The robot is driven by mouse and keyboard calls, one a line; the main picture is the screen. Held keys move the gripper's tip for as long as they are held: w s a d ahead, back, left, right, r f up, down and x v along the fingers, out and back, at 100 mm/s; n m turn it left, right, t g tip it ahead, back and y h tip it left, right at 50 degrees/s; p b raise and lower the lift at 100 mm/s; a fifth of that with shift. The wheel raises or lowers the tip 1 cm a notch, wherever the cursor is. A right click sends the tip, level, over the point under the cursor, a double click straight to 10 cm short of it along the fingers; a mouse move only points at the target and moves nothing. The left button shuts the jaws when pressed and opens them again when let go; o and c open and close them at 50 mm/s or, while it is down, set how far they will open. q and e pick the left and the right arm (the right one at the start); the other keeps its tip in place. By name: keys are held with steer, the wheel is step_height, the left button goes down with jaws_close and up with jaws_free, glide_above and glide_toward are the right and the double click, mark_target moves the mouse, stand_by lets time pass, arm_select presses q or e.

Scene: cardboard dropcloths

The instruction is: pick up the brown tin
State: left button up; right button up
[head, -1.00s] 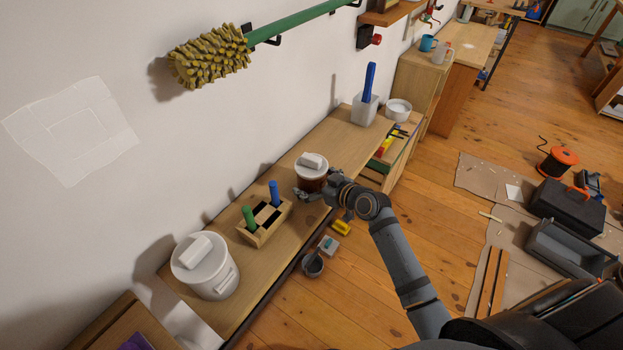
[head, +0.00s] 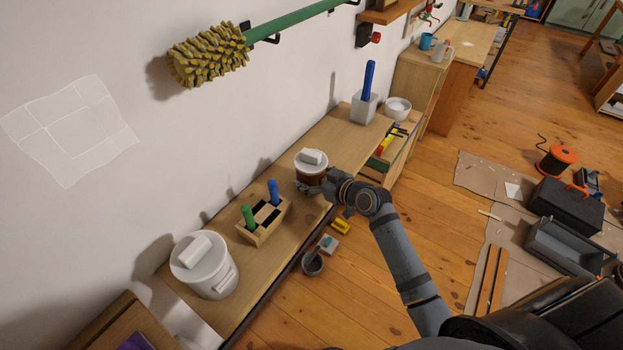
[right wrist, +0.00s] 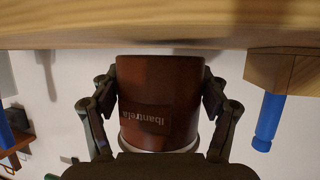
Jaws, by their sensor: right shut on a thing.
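The brown tin (head: 309,176) has a white lid with a block-shaped knob and is upright at the front edge of the wooden bench (head: 338,146). In the right wrist view the tin (right wrist: 158,78) appears upside down with a printed label. My right gripper (head: 315,187) is shut on the tin, one finger against each side, as the right wrist view (right wrist: 160,95) also shows. I cannot tell whether the tin's base touches the bench or is just above it. My left gripper is not in view.
A wooden holder (head: 262,226) with green and blue handles stands left of the tin, beyond it a large white lidded bucket (head: 208,272). A grey pot with a blue brush (head: 364,105) and a white bowl (head: 398,108) stand to the right. Bare bench lies between.

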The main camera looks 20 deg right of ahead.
steer(key=w+d+r+b, duration=0.1)
steer(key=w+d+r, duration=0.1)
steer(key=d+r, duration=1)
steer(key=shift+d+b, duration=0.4)
steer(key=shift+d, duration=0.55)
